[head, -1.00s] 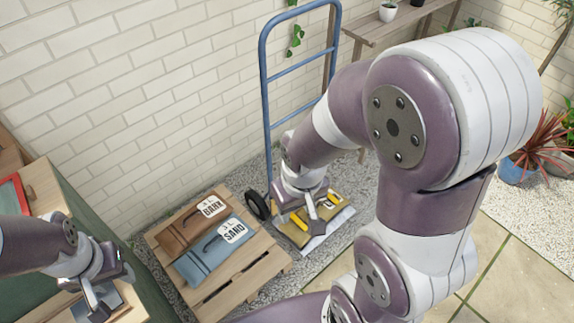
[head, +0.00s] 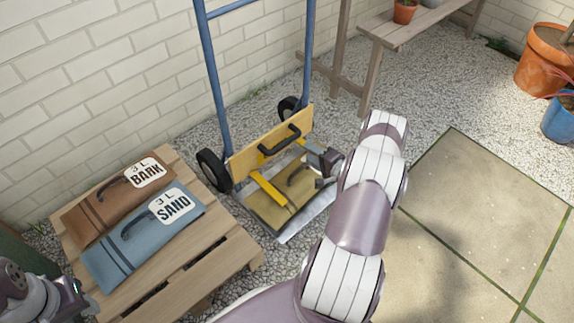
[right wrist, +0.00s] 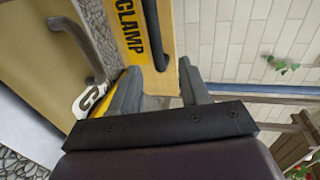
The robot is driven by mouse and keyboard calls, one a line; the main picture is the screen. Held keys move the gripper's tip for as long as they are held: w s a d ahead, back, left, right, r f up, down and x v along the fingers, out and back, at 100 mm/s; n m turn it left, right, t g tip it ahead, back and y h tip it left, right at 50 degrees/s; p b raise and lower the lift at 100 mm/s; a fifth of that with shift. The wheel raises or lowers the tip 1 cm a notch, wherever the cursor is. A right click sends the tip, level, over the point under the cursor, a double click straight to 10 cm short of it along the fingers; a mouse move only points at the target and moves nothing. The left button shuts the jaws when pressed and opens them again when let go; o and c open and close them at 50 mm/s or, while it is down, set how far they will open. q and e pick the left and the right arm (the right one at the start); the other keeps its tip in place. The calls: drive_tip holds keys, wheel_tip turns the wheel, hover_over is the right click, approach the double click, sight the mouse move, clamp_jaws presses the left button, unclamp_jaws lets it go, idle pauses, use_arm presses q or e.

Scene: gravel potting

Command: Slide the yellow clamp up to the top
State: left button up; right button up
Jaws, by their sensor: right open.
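The yellow clamp (head: 245,162) is a flat bar with a black handle, low across the blue hand truck (head: 216,85). In the right wrist view, the bar (right wrist: 186,15) carries a black-on-yellow CLAMP label. My right gripper (head: 328,162) is beside the clamp's right end, above the truck's plate. In the right wrist view, my right gripper (right wrist: 160,88) has its fingers apart, with the bar and black handle ahead of the gap; I see no grip on them. My left gripper (head: 82,298) is at the lower left, its jaws unclear.
An olive bag (head: 270,208) lies on the truck's plate below the clamp. A wooden pallet (head: 225,250) with a brown BARK bag (head: 95,213) and a blue SAND bag (head: 135,250) stands to the left. A brick wall (head: 90,75) is behind. Paving at right is clear.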

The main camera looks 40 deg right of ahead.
sight(288, 143)
drive_tip(key=b+x, duration=0.2)
drive_tip(key=x, duration=0.2)
drive_tip(key=b+x, duration=0.2)
drive_tip(key=x, duration=0.1)
drive_tip(key=f+b+x, duration=0.1)
drive_tip(key=b+x, duration=0.2)
drive_tip(key=x, duration=0.1)
drive_tip(key=shift+w+a+f, duration=0.15)
drive_tip(key=shift+a, duration=0.05)
drive_tip(key=shift+w, duration=0.25)
use_arm(q)
wheel_tip(288, 143, down, 8)
drive_tip(key=shift+f, duration=0.15)
use_arm(e)
clamp_jaws()
drive_tip(key=shift+r, duration=0.2)
